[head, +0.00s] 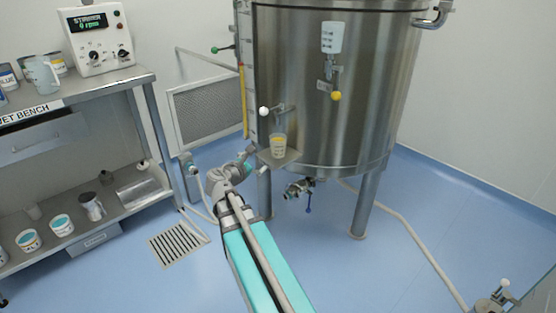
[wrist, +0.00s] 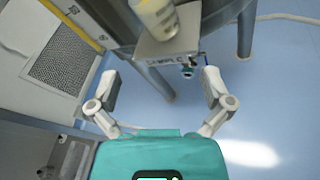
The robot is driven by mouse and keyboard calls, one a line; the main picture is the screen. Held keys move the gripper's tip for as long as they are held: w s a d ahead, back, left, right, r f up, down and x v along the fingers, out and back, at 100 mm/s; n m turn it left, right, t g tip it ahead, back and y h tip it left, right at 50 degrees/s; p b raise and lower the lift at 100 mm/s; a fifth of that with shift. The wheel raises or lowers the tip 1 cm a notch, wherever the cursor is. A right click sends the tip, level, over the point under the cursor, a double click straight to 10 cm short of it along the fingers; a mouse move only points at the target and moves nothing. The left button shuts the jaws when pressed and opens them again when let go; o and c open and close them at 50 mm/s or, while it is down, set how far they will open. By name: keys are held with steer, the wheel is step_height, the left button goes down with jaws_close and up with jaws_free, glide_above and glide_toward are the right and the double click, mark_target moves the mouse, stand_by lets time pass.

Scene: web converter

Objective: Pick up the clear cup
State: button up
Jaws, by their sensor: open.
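In the wrist view the cup (wrist: 156,17) is at the top edge, partly cut off, on the shelf (wrist: 172,48), which is marked "SAMPLE". My gripper (wrist: 160,84) is open, its two fingers spread wide with nothing between them. The cup lies beyond the fingertips and apart from them. In the head view my gripper is at the end of the teal arm, just left of the shelf.
The steel tank (head: 330,90) rises behind the shelf. A valve (head: 298,187) hangs below it. A bench (head: 80,93) with a clear jug (head: 42,75) stands left. The floor at right is mostly clear apart from a hose (head: 405,225).

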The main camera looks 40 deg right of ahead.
mark_target(274, 149)
steer(key=d+f+n+b, duration=0.1)
steer(key=b, duration=0.1)
steer(key=d+f+n+t+h+b, duration=0.1)
steer(key=n+b, duration=0.1)
steer(key=w+d+f+n+h+b, duration=0.1)
steer(key=n+b, duration=0.1)
steer(key=shift+w+f+t, duration=0.1)
steer(key=shift+f+t, duration=0.15)
steer(key=shift+t, duration=0.05)
steer(key=shift+d, duration=0.1)
steer(key=x, duration=0.7)
steer(key=shift+w, duration=0.1)
steer(key=shift+w+d, duration=0.2)
steer(key=shift+d, duration=0.5)
steer(key=shift+r+x, duration=0.1)
steer(key=shift+x, duration=1.2)
steer(key=shift+r+x, duration=0.15)
steer(key=shift+x, duration=1.15)
steer(key=shift+s, duration=0.1)
